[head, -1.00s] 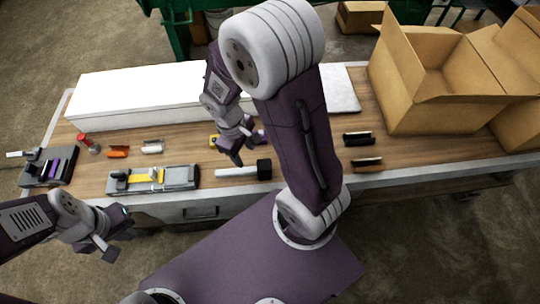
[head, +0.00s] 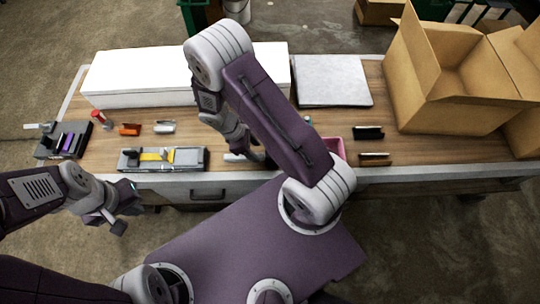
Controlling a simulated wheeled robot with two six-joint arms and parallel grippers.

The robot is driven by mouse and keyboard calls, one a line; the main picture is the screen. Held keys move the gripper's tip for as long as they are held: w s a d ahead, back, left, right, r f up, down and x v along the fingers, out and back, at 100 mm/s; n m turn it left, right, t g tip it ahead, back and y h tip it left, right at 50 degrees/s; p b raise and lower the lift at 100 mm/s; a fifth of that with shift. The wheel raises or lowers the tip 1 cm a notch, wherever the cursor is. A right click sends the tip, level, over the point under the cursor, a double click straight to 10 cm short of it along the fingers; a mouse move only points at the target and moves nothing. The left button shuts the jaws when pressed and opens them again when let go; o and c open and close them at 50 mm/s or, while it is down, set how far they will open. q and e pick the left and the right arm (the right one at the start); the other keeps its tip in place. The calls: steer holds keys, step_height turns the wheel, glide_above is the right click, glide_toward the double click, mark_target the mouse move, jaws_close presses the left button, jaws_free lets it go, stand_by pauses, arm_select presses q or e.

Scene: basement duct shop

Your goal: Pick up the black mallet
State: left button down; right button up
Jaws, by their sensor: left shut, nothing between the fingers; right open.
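The black mallet lies on the workbench near its front edge. Its pale handle (head: 236,158) shows to the left of my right arm. Its black head is mostly hidden behind that arm. My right gripper (head: 248,148) points down just above and behind the mallet. It is open, though its fingertips are partly hidden by my upper arm. I cannot tell whether it touches the mallet. My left gripper (head: 122,218) is shut and empty, in front of the bench at the left, well away from the mallet.
A grey-and-yellow tool (head: 190,160) lies left of the mallet. A pink container (head: 342,147) is partly hidden right of my arm. A long white box (head: 140,80) stands behind. Open cardboard boxes (head: 425,105) fill the right end. Small tools lie at the left.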

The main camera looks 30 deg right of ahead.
steer(key=x, duration=0.4)
steer(key=shift+a+f+p, duration=0.25)
steer(key=shift+a+p, duration=0.05)
steer(key=shift+a, duration=0.1)
steer(key=shift+d+f, duration=0.2)
steer(key=shift+f, duration=0.3)
jaws_close()
